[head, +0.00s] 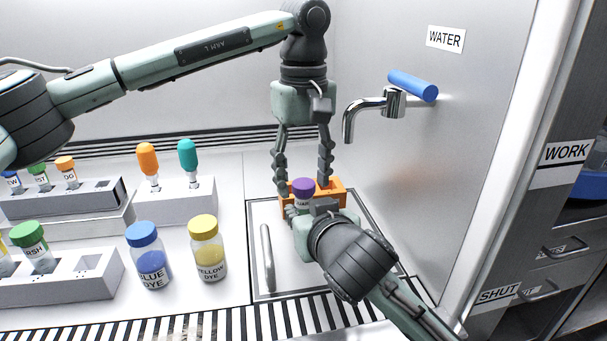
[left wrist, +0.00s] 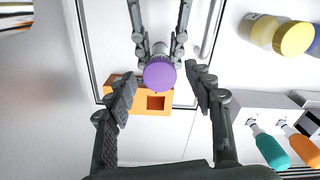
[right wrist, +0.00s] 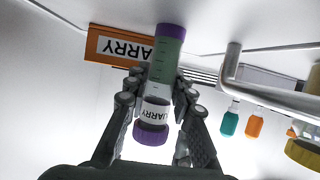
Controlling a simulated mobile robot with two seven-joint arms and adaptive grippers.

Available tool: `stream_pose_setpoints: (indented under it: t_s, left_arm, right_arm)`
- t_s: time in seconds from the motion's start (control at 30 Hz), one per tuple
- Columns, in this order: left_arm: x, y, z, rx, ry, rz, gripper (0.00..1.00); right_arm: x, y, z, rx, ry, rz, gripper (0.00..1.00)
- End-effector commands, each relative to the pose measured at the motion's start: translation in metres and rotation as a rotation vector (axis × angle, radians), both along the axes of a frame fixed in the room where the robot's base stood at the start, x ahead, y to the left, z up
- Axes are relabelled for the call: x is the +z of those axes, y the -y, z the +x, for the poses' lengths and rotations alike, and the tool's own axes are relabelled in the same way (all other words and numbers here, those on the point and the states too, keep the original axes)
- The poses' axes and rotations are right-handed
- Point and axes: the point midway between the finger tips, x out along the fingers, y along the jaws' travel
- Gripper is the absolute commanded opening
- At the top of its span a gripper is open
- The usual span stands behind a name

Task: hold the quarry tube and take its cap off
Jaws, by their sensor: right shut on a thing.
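The quarry tube (right wrist: 160,85) is upright in my right gripper (right wrist: 157,82), which is shut on its body. Its label and purple end pieces show in the right wrist view. The purple cap (head: 303,187) is on the tube's top and also shows from above in the left wrist view (left wrist: 160,75). My left gripper (head: 302,181) points down from above and is open. In the left wrist view its fingers stand on either side of the cap, with gaps between. The orange quarry rack (head: 332,190) is behind the tube; its square slot (left wrist: 156,102) looks empty.
A tap (head: 368,103) with a blue handle juts from the right wall. White racks with several capped tubes and droppers stand further left.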

Motion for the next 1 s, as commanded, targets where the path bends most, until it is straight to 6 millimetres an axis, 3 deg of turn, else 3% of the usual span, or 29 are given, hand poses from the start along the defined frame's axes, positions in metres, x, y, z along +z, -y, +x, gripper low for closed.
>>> stream_pose_setpoints:
  t_s: [0.23, 0.57, 0.87, 1.0]
  left_arm:
    - [0.007, 0.000, 0.000, 0.000, 0.001, 0.000, 0.53]
    - [0.045, 0.000, 0.000, -0.002, 0.001, 0.000, 0.50]
    - [0.075, 0.001, 0.000, -0.250, 0.000, -0.002, 0.50]
    - [0.071, 0.000, 0.000, -0.294, -0.004, 0.000, 0.50]
  right_arm:
    - [0.000, 0.000, 0.000, 0.000, 0.000, 0.000, 0.00]
    - [0.000, 0.000, 0.000, 0.000, 0.000, 0.000, 0.00]
    - [0.000, 0.000, 0.000, 0.000, 0.000, 0.000, 0.00]
    - [0.000, 0.000, 0.000, 0.000, 0.000, 0.000, 0.00]
